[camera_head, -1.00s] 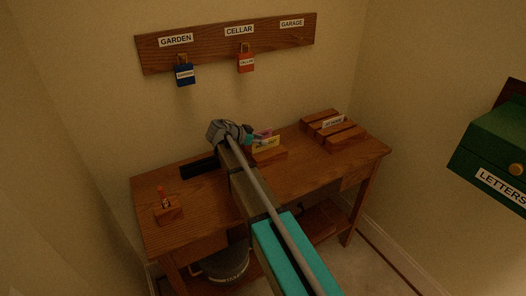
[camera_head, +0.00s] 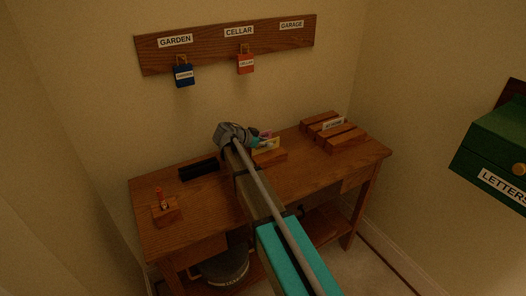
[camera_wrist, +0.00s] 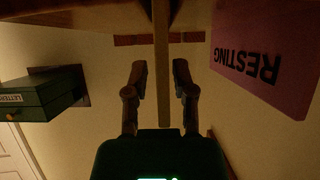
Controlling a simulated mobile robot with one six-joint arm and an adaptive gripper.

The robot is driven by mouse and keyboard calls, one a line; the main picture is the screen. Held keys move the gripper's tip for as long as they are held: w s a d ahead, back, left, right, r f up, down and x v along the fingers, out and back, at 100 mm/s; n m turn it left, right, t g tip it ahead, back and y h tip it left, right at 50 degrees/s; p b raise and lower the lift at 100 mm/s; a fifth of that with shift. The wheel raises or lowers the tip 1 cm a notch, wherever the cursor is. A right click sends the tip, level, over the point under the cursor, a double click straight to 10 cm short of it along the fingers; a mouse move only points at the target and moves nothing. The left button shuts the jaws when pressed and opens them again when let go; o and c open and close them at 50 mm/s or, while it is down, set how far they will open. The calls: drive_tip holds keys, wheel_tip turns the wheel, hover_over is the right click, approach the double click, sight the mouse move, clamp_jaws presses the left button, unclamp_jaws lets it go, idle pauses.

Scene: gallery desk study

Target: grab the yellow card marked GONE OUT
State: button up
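The yellow card (camera_head: 270,146) stands in a small wooden holder (camera_head: 271,157) on the desk; its lettering cannot be read now. My gripper (camera_head: 262,141) is at the card and partly covers it in the head view. In the wrist view my gripper (camera_wrist: 160,68) is open, with one finger on each side of a thin yellowish strip (camera_wrist: 161,60). This strip looks like the yellow card seen edge-on, with gaps to both fingers. A pink card marked RESTING (camera_wrist: 262,50) is close by on the right, outside the fingers.
A wooden rack (camera_head: 333,131) with a white card is right of the holder. A black block (camera_head: 199,169) and a small wooden stand (camera_head: 166,211) are on the left of the desk (camera_head: 215,205). A green LETTERS box (camera_head: 495,150) is on the right wall.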

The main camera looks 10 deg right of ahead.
clamp_jaws()
drive_tip(key=shift+r, duration=0.1)
drive_tip(key=s+d+r+p, duration=0.4)
drive_tip(key=s+r+p, duration=0.8)
drive_tip(key=s+p, duration=0.1)
drive_tip(key=shift+s+d+r, duration=0.15)
drive_tip(key=shift+s+r, duration=0.05)
drive_tip(key=shift+r, duration=0.2)
idle(0.8)
